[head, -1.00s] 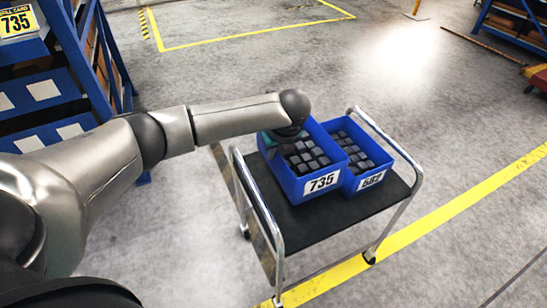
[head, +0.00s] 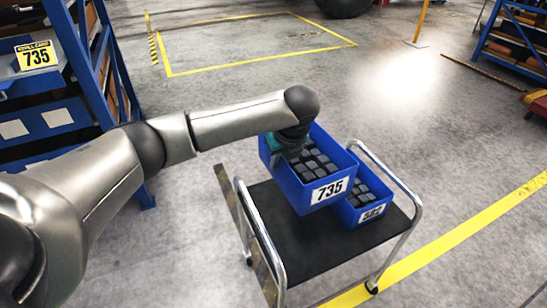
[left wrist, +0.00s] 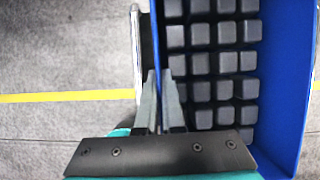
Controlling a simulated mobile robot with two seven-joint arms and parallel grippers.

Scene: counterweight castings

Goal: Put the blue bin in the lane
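The blue bin (head: 310,190) marked 735 holds several dark castings and hangs raised and slightly tilted above the cart. My left gripper (head: 288,152) is shut on its left wall. In the left wrist view the two fingers (left wrist: 158,80) pinch the blue wall (left wrist: 154,40), one on each side, with the castings to the right. The lane, under a card marked 735 (head: 37,56), is in the blue rack (head: 45,118) at the left. My right gripper is not in view.
The black-topped cart (head: 290,238) with metal handles stands below. A second blue bin (head: 366,211) with castings remains on it, partly behind the first; its number is hard to read. Open floor lies between rack and cart. A yellow-marked floor square (head: 250,65) is empty.

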